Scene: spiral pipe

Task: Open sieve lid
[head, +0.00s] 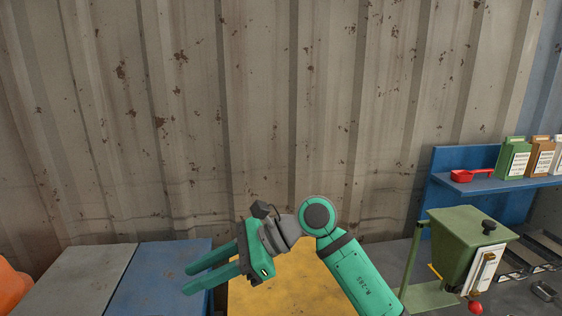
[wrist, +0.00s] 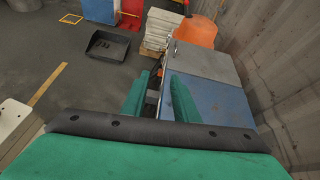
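A green box-shaped machine (head: 455,252) stands at the right in the head view, and I take it to be the sieve. Its flat green lid (head: 460,222) lies on top and looks shut, with a black knob (head: 488,227) on it. A white label plate and a red ball knob (head: 475,308) are on its front. My gripper (head: 186,281) is far to the left of it, pointing left, above the blue and yellow tops. Its two green fingers are apart with nothing between them. In the wrist view the fingers (wrist: 163,80) also stand apart. The sieve is not in the wrist view.
A blue shelf (head: 470,184) holds a red scoop (head: 473,175) and several cartons (head: 515,158) above the sieve. Dark trays (head: 540,250) lie right of it. A corrugated wall (head: 260,110) closes the back. The wrist view shows a black dustpan-like tray (wrist: 107,46) on the floor.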

